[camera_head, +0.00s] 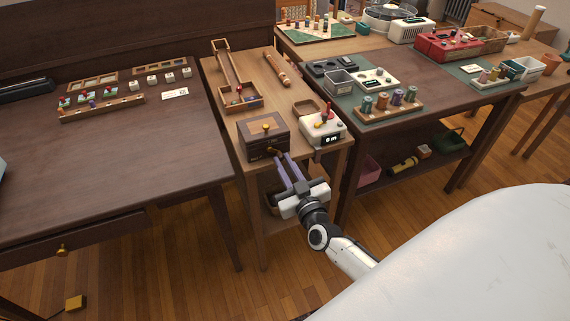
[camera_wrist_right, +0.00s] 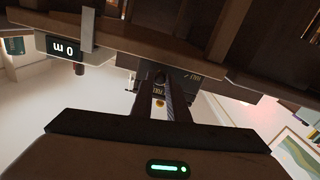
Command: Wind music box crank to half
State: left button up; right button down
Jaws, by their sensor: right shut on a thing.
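The music box (camera_head: 262,136) is a small dark wooden box with a round gold knob on top, near the front end of the narrow wooden table. The brass crank (camera_head: 272,150) is on its front face and mostly hidden by my fingers. My right gripper (camera_head: 282,157) reaches up to that face from the front, its two fingers close together and shut on the crank. In the right wrist view, which is upside down, the fingers (camera_wrist_right: 170,92) meet the dark dial face, where small marked words show beside them. The exact crank angle is hard to tell. My left gripper is not in view.
A white device with a display reading "0 m" (camera_head: 331,139) stands close to the right of the box. A wooden tray (camera_head: 307,107) and a ramp toy (camera_head: 228,75) are behind. A dark desk (camera_head: 120,150) is on the left, with its front part bare.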

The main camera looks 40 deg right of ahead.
pick_arm(q)
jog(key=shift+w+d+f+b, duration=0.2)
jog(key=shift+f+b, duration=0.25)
jog(key=shift+b, duration=0.3)
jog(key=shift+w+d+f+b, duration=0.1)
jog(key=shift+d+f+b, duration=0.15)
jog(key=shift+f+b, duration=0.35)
pick_arm(e)
jog(key=shift+w+a+f+m, duration=0.15)
jog(key=shift+a+m, duration=0.55)
jog(key=shift+m, duration=2.5)
jog(key=shift+w+a+m, duration=0.2)
jog(key=shift+a+m, duration=0.45)
jog(key=shift+m, duration=2.55)
jog(key=shift+w+a+f+m, duration=0.15)
jog(key=shift+a+m, duration=0.55)
jog(key=shift+m, duration=2.5)
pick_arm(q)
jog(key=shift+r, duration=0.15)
pick_arm(e)
jog(key=shift+r, duration=0.1)
jog(key=c, duration=1.7)
grip_release()
